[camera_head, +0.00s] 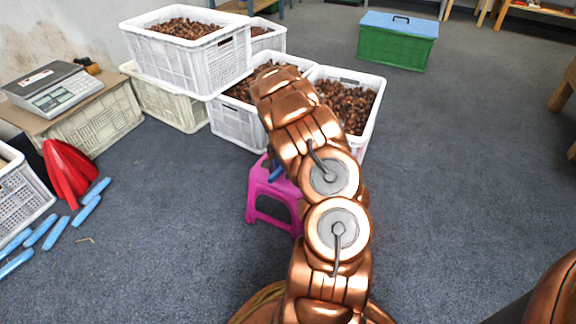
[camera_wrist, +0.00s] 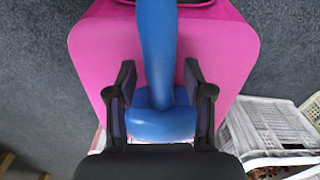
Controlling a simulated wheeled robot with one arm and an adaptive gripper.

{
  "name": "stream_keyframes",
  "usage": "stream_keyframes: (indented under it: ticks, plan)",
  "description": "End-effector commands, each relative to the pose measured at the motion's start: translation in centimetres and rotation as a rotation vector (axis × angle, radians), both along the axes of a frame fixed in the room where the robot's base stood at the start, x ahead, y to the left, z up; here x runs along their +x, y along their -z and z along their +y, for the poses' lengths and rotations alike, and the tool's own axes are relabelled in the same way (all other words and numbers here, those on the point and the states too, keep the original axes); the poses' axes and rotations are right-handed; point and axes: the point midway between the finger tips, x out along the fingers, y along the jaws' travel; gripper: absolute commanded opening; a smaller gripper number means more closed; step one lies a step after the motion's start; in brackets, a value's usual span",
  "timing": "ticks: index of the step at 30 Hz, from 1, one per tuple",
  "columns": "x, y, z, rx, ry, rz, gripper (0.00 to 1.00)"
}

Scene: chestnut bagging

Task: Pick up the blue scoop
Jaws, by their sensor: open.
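The blue scoop (camera_wrist: 156,35) lies on the pink stool (camera_wrist: 222,45) in the wrist view. My gripper (camera_wrist: 160,80) is open, with one dark finger on each side of the scoop. The scoop is not clamped, and I cannot tell whether a finger touches it. In the head view my copper arm hides the gripper and most of the scoop. A bit of blue (camera_head: 277,173) shows over the pink stool (camera_head: 258,188).
White crates (camera_head: 200,68) of chestnuts stand behind the stool, some stacked. A scale (camera_head: 54,90) sits at the left. A red object (camera_head: 68,172) and several blue long items (camera_head: 89,207) lie near it. A green bin (camera_head: 396,48) is at the back.

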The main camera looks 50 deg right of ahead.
Motion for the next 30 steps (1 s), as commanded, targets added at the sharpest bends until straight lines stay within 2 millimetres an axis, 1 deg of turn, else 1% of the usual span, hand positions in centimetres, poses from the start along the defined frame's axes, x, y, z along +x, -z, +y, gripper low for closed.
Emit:
stream_keyframes:
  ticks: [1, 2, 8, 11, 23, 24, 30]
  plan:
    - [-0.05, 0.64, -0.01, 0.001, 0.0, 0.0, 0.52]
    - [-0.04, 0.75, 0.01, 0.0, 0.0, 0.0, 0.52]
    - [0.02, 0.65, 0.01, -0.001, 0.0, -0.001, 0.52]
    - [0.02, 0.63, 0.0, -0.001, 0.0, -0.001, 0.44]
    - [0.03, 0.61, -0.01, -0.002, 0.0, -0.002, 0.02]
    - [0.02, 0.62, -0.01, -0.001, 0.0, -0.001, 0.0]
    - [0.04, 0.6, -0.02, -0.002, 0.0, -0.002, 0.0]
